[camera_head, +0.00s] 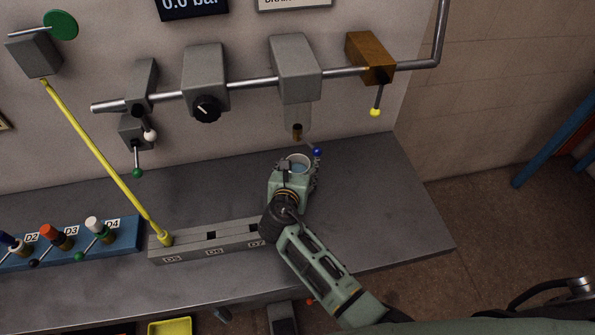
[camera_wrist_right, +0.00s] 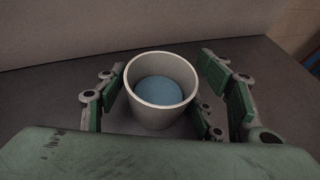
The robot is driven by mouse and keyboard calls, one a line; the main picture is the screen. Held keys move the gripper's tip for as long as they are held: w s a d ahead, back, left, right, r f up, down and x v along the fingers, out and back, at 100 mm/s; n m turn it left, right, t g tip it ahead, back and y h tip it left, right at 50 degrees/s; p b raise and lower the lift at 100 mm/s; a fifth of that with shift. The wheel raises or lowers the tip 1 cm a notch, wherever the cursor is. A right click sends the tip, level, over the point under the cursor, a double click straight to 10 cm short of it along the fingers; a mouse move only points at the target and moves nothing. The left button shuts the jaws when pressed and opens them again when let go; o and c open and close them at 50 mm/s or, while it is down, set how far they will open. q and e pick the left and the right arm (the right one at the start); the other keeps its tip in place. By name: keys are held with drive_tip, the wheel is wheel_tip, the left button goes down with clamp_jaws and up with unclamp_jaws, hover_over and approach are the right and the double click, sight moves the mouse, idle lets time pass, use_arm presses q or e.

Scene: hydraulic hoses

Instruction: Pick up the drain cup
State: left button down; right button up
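The drain cup (camera_wrist_right: 161,91) is a pale round cup with blue inside. It stands upright on the grey bench in the right wrist view, between the fingers of my right gripper (camera_wrist_right: 163,105). The fingers are spread on both sides of it, with narrow gaps showing; contact is not clear. In the head view the cup (camera_head: 297,160) shows just beyond my right gripper (camera_head: 298,170), below the drain outlet (camera_head: 297,131). The gripper hides its lower part. My left gripper is not in view.
A small blue-knobbed lever (camera_head: 317,152) is close to the cup's right. A grey rack (camera_head: 205,245) with a yellow rod (camera_head: 100,155) is to the left, beside a blue rack (camera_head: 125,234) of coloured fittings. The bench's right part (camera_head: 390,200) is clear.

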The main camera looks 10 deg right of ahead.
drive_tip(key=c, duration=0.8)
